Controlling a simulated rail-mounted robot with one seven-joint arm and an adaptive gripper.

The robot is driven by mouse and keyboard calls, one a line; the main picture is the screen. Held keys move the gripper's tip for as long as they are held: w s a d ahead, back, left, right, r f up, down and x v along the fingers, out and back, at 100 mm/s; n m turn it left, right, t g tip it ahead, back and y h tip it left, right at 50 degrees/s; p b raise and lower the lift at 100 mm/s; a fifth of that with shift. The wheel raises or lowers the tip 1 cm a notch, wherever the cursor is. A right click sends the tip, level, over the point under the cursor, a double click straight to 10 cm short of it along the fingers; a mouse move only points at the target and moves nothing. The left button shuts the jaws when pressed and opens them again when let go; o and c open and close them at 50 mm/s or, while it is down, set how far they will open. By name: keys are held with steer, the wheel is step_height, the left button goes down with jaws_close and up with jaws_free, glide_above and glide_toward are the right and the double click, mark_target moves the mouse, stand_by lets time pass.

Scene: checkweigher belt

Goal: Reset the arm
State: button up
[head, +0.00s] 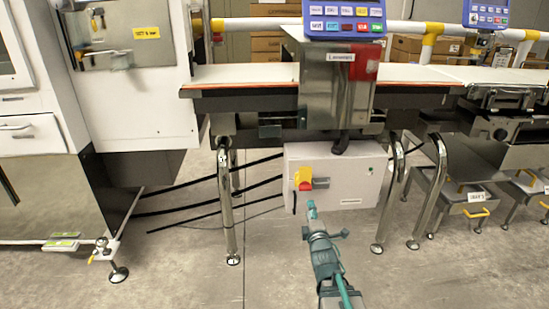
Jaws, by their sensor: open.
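My gripper (314,217) is teal and shows in the lower middle of the head view, at the end of my arm, which comes up from the bottom edge. It is open, and I see nothing held in it. In the picture its tip lies just below the red-and-yellow rotary switch (303,179) on the light grey control box (345,178). I cannot tell how far it is from the box. The fingers are small and seen partly end-on.
The checkweigher belt (245,75) runs above the box, with a steel housing (330,85) and a blue keypad panel (343,18) over it. Bent steel legs (228,200) stand either side of the box. Black cables (215,187) hang at left. The concrete floor (195,270) is open in front.

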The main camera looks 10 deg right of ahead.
steer(key=s+d+f+m+g+p, duration=0.1)
steer(key=s+f+m+g+p, duration=0.15)
steer(key=f+m+g, duration=0.35)
steer(key=s+f+m+g+p, duration=0.1)
steer(key=s+f+m+g, duration=0.15)
steer(key=f, duration=0.45)
steer(key=s+a+f+m+g+p, duration=0.1)
steer(key=s+f+m+g+p, duration=0.25)
steer(key=s, duration=0.35)
steer(key=s+a+f+m+g+p, duration=0.2)
steer(key=s+p, duration=0.2)
steer(key=s, duration=0.2)
steer(key=s+a+r+m+g+y+p, duration=0.1)
steer(key=s+a+g+p, duration=0.15)
steer(key=s+p, duration=0.4)
steer(key=s+a+m+g+p, duration=0.1)
steer(key=s+m+g+p, duration=0.2)
steer(key=s, duration=0.7)
steer(key=s+a+r+g+p, duration=0.1)
steer(key=s+r+g+p, duration=0.1)
steer(key=s+r+p, duration=0.4)
steer(key=s+a+r+g+p, duration=0.1)
steer(key=s+r+g+p, duration=0.2)
steer(key=s+p, duration=0.7)
step_height(320, 180, up, 3)
steer(key=shift+s+a+f+n+p, duration=0.1)
steer(key=shift+s+a+n+p, duration=0.15)
steer(key=shift+s+n+p, duration=0.2)
steer(key=shift+w, duration=0.15)
